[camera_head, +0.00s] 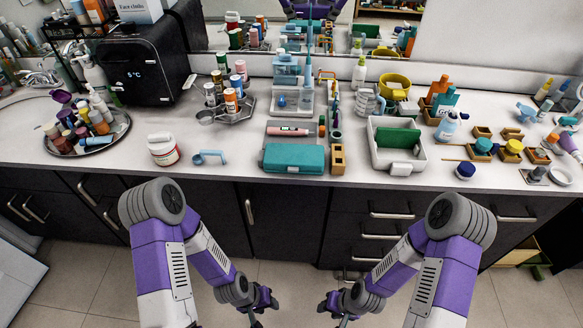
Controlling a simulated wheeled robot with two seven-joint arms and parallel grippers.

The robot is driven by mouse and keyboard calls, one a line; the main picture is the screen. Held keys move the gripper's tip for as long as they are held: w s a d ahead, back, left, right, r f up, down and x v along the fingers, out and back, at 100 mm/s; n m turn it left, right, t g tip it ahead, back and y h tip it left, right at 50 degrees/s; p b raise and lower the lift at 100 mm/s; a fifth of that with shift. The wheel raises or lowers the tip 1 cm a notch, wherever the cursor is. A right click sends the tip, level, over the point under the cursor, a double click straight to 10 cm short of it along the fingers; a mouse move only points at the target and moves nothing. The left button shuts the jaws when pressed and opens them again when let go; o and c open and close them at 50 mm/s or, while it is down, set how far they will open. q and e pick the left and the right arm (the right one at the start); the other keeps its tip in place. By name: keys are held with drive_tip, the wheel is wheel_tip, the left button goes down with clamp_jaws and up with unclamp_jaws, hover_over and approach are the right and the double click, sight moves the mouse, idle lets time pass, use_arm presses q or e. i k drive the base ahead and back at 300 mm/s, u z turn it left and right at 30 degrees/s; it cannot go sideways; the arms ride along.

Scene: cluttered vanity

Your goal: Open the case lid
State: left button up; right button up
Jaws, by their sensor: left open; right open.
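A teal case (294,159) lies near the front edge of the vanity counter, around the middle of the view, with its lid shut. My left gripper (264,306) is open and empty, low in front of the cabinets. My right gripper (330,308) is open and empty beside it, a short way to the right. Both grippers are below the counter top and apart from the case.
A wooden block (338,160) stands just right of the case, and a pink item (288,130) lies behind it. A white tray (405,166) sits further right. A white jar (163,150) stands left.

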sight(290, 158)
drive_tip(key=k, duration=0.5)
drive_tip(key=u, duration=1.6)
drive_tip(key=i, duration=0.95)
drive_tip(key=z, duration=2.2)
